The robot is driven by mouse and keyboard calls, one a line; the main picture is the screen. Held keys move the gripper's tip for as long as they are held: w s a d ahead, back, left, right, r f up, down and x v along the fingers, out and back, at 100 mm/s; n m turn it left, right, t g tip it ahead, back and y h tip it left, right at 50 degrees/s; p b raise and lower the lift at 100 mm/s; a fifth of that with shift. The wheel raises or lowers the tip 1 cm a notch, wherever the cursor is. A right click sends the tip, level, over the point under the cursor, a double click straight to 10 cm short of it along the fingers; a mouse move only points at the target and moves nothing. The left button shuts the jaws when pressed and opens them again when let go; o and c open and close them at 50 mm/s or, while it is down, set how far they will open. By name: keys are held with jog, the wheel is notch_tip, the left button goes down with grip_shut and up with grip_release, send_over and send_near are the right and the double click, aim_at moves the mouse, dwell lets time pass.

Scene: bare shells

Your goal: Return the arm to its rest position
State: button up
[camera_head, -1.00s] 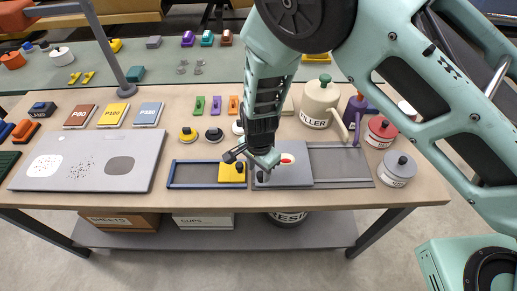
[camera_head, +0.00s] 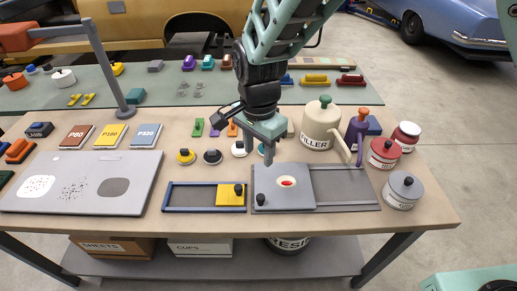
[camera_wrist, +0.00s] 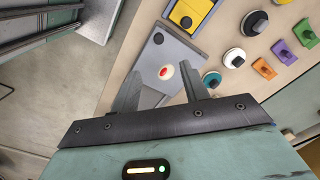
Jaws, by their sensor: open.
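My gripper (camera_head: 268,158) hangs above the workbench (camera_head: 300,226), fingers pointing down, over the back edge of a grey sliding plate (camera_head: 284,199). In the wrist view my gripper's two fingers (camera_wrist: 160,95) stand apart with nothing between them. The grey plate, with a white oval and a red spot in it, shows beyond the fingers there (camera_wrist: 165,52). My arm reaches in from the top of the head view.
A lamp post (camera_head: 107,75) rises at the left. Red and grey lidded pots stand at the right.

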dwell(0.4)
jog(key=s+d+r+n+b, duration=0.2)
jog(key=s+d+n, duration=0.4)
jog(key=s+n, duration=0.2)
jog(key=s+d+r+n+b, duration=0.2)
jog(key=s+d+n, duration=0.5)
jog(key=s, duration=0.5)
jog(key=shift+s+d+r+n+y, duration=0.2)
jog(key=shift+s+d+n+y, duration=0.1)
jog(key=shift+n, duration=0.6)
